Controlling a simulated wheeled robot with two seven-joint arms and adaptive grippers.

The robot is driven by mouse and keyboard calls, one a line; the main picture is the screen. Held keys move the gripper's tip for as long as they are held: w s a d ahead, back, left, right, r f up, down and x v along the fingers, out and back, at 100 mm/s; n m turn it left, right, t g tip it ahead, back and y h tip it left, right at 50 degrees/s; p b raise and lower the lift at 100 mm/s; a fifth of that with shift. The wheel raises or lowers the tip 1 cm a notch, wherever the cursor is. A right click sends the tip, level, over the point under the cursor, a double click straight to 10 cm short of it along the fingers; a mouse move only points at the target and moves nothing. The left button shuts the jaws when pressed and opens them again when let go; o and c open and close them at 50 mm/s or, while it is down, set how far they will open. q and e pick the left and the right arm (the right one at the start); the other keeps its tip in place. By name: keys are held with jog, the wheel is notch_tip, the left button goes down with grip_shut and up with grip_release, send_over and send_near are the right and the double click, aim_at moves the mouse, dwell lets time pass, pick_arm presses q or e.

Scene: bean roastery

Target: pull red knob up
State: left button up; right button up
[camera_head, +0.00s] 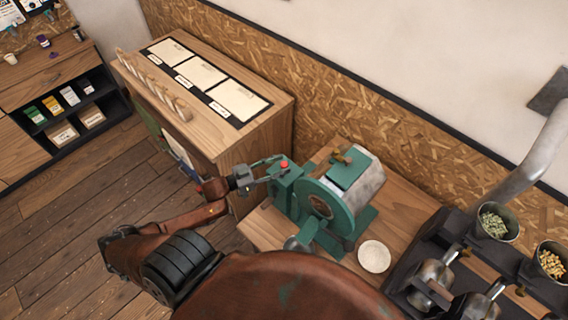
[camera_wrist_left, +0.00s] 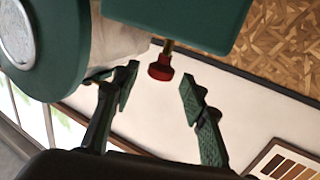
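The red knob (camera_head: 284,164) sits on the green roasting machine (camera_head: 345,172), at the top of its left-hand box. In the left wrist view the red knob (camera_wrist_left: 160,68) is on a short brass stem against the green housing. My left gripper (camera_head: 272,170) reaches in from the left, just beside the knob. In the left wrist view my left gripper (camera_wrist_left: 160,80) is open, with one finger on each side of the knob and a visible gap to both. My right gripper is not in view.
The machine stands on a wooden table (camera_head: 258,231) with a white round dish (camera_head: 374,256) to its right. A wooden cabinet (camera_head: 245,150) with cards on top is behind and left. Dark equipment with bean cups (camera_head: 497,222) fills the right.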

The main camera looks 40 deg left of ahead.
pick_arm(q)
jog(key=v, duration=1)
dwell(0.3)
